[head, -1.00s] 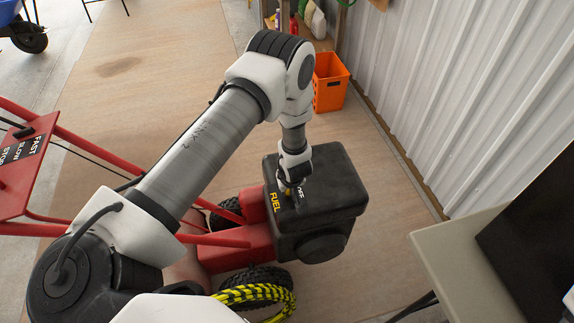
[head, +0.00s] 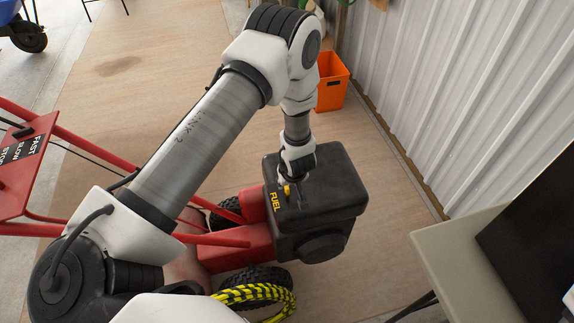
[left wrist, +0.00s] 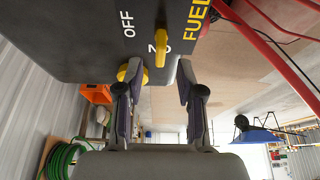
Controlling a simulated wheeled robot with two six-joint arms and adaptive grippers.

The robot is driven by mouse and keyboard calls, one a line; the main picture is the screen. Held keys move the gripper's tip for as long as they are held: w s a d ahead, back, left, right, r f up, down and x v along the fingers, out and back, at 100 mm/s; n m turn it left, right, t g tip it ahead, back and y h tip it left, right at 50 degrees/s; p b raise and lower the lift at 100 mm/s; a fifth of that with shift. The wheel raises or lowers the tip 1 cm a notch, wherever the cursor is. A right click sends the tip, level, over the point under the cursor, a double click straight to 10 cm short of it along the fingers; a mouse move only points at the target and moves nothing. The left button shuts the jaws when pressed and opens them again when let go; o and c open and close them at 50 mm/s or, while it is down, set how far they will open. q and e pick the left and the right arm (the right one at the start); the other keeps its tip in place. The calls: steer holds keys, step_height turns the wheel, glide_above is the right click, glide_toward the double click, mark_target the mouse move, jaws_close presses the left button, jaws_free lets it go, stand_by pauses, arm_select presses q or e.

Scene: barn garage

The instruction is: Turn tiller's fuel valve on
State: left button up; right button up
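In the left wrist view, the box (left wrist: 75,40) carries a white OFF mark (left wrist: 127,24), a partly covered second mark, and the FUEL label (left wrist: 196,18). A yellow valve lever (left wrist: 160,48) stands over the second mark, and another yellow part (left wrist: 131,70) shows behind the left-hand fingertip. My left gripper (left wrist: 155,82) is open at the box edge; the lever shows between its fingertips. I cannot tell if they touch. My right gripper is out of view.
A corrugated metal wall (head: 460,90) runs along the right. An orange crate (head: 331,82) stands behind the engine. A pale table (head: 445,250) is at the lower right. The tiller's red handlebars (head: 90,150) cross the left side. Wooden floor around the tiller is clear.

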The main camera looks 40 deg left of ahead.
arm_select(q)
steer(key=v, duration=0.7)
steer(key=shift+s+d+r, duration=0.1)
steer(key=s+f+m+g, duration=0.25)
steer(key=s+f, duration=0.25)
steer(key=s, duration=0.5)
steer(key=s+f+m+g, duration=0.1)
steer(key=s+f+m, duration=0.3)
steer(key=s, duration=0.6)
steer(key=s+d+m+h, duration=0.3)
steer(key=s+d, duration=0.2)
steer(key=shift+d+t, duration=0.35)
steer(key=shift+d, duration=0.05)
